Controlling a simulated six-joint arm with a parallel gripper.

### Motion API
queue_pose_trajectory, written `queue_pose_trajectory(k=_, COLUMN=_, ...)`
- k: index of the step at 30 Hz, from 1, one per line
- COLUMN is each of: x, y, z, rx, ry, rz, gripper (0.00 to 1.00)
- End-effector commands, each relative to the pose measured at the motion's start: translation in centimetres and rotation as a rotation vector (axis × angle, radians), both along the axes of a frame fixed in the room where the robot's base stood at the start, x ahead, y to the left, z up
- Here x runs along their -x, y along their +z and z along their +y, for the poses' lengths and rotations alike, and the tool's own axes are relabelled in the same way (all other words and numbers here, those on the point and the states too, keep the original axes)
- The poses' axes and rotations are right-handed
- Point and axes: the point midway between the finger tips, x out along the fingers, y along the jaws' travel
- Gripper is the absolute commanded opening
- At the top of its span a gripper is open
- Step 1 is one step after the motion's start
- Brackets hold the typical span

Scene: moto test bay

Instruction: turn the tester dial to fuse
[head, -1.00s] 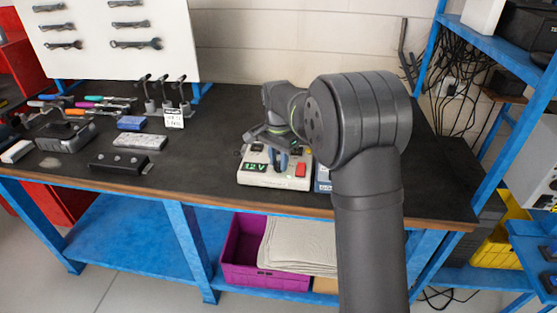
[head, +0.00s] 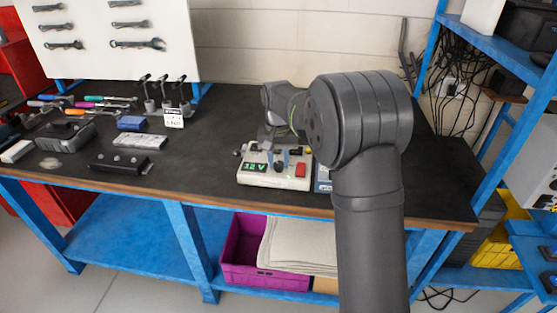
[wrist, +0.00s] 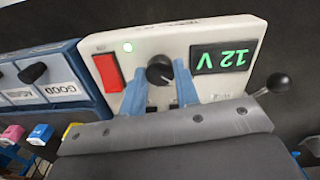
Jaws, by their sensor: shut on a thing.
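The tester (head: 273,181) is a white box near the front edge of the dark bench. Its green display (wrist: 223,58) reads 12 V and looks upside down in the wrist view. A red rocker switch (wrist: 108,73) and a small lit green lamp sit on the same face. The black round dial (wrist: 159,70) is between them. My gripper (wrist: 160,80) has its blue fingers closed on either side of the dial. In the head view my gripper (head: 281,160) comes down onto the tester, and the fingers partly hide the dial. Dial position labels are not readable.
A blue box (wrist: 62,85) with black knobs and a GOOD label stands right beside the tester. Tools, small boxes and a black block (head: 120,163) lie on the bench's left. The bench between is clear.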

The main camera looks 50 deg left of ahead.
Motion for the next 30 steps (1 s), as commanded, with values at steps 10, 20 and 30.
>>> queue_pose_trajectory(k=10, x=-0.05, y=0.16, z=0.08, rx=-0.004, ry=0.027, rz=-0.002, gripper=0.06)
queue_pose_trajectory(k=20, x=-0.04, y=0.14, z=0.07, rx=-0.004, ry=0.026, rz=-0.001, gripper=0.50)
queue_pose_trajectory(k=30, x=-0.02, y=0.39, z=0.06, rx=-0.003, ry=0.026, rz=-0.001, gripper=0.50)
